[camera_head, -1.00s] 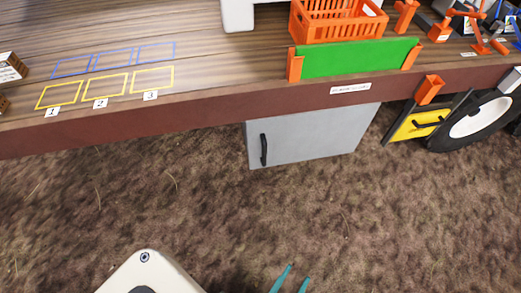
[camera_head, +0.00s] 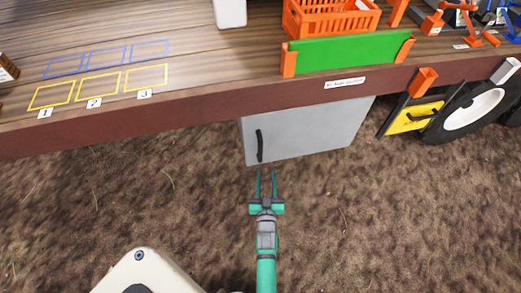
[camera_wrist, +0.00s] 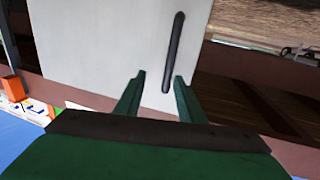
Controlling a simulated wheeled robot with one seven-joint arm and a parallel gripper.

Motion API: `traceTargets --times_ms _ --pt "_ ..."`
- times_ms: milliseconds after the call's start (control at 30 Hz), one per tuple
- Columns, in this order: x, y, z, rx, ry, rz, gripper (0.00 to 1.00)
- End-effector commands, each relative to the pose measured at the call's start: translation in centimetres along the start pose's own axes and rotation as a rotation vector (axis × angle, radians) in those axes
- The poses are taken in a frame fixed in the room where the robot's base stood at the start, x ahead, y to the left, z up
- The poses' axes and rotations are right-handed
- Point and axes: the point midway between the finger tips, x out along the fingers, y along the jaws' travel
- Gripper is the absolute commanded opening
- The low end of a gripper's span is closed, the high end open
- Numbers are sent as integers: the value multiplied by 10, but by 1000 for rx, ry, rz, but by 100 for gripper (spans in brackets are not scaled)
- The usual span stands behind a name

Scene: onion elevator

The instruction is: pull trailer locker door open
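The trailer locker door (camera_head: 310,132) is a grey panel under the trailer bed's edge, and it looks shut. Its black vertical handle (camera_head: 259,146) is near the panel's left edge. My green gripper (camera_head: 267,178) is open and empty just below the handle in the head view, with its fingers pointing at the door. In the wrist view, the pale door (camera_wrist: 110,45) fills the upper middle. The dark handle (camera_wrist: 174,52) stands ahead of my gripper (camera_wrist: 158,95), nearer the right finger. The fingers appear apart from the handle.
The wooden trailer bed (camera_head: 200,90) overhangs the locker. A green board (camera_head: 345,53) and an orange crate (camera_head: 330,17) stand on it. A yellow panel (camera_head: 413,117) and a wheel (camera_head: 470,110) are to the right. The brown ground before the door is clear.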

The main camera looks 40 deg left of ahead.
Motion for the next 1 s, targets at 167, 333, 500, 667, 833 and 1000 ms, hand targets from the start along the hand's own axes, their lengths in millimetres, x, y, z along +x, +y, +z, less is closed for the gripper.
traceTargets --times_ms 167,333,500,667,833,1000 --pt "24 -20 0 13 9 -28 36" --pt "39 -22 -1 14 11 -30 36" --pt "65 -24 -2 13 12 -31 36" --pt "88 -24 -2 13 12 -30 36" --pt "110 -24 -2 14 11 -28 36" --pt "123 -23 -2 13 12 -27 36"
